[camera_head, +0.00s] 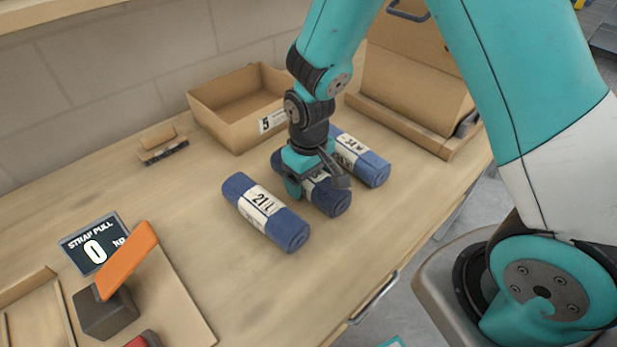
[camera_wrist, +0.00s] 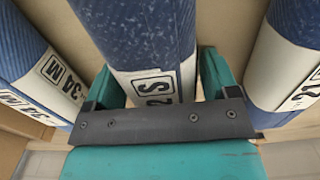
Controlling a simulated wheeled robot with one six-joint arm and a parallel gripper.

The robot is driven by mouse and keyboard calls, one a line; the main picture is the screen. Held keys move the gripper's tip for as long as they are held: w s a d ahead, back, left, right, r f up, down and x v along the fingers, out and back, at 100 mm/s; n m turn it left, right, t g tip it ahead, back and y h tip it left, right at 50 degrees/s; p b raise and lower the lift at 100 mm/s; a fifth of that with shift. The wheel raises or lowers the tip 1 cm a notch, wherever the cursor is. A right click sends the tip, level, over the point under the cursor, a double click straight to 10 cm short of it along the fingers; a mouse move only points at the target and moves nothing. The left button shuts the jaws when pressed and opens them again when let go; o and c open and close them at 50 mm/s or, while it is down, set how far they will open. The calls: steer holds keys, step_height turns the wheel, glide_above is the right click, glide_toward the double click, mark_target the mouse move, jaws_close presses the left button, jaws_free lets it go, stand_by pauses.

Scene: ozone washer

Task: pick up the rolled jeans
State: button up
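Three rolled jeans in blue denim with white paper bands lie side by side on the wooden table. The left roll (camera_head: 272,217) is marked 21 L. The middle roll (camera_head: 331,201) is partly hidden by my gripper (camera_head: 308,181); in the wrist view this roll (camera_wrist: 150,35) has a band with an S. The right roll (camera_head: 369,168) is marked 34 M. My gripper points down over the middle roll, with its teal fingers (camera_wrist: 163,88) on either side of it. A narrow gap shows beside the right finger, so it looks open. The fingertips are hidden.
An open cardboard box (camera_head: 222,108) stands behind the rolls. A larger carton (camera_head: 415,82) is at the back right. A brush (camera_head: 160,145), a strap-pull display (camera_head: 93,243) and an orange-handled device (camera_head: 126,262) are to the left. Bare table lies around the left roll.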

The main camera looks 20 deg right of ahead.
steer(key=c, duration=0.9)
steer(key=shift+r, duration=0.15)
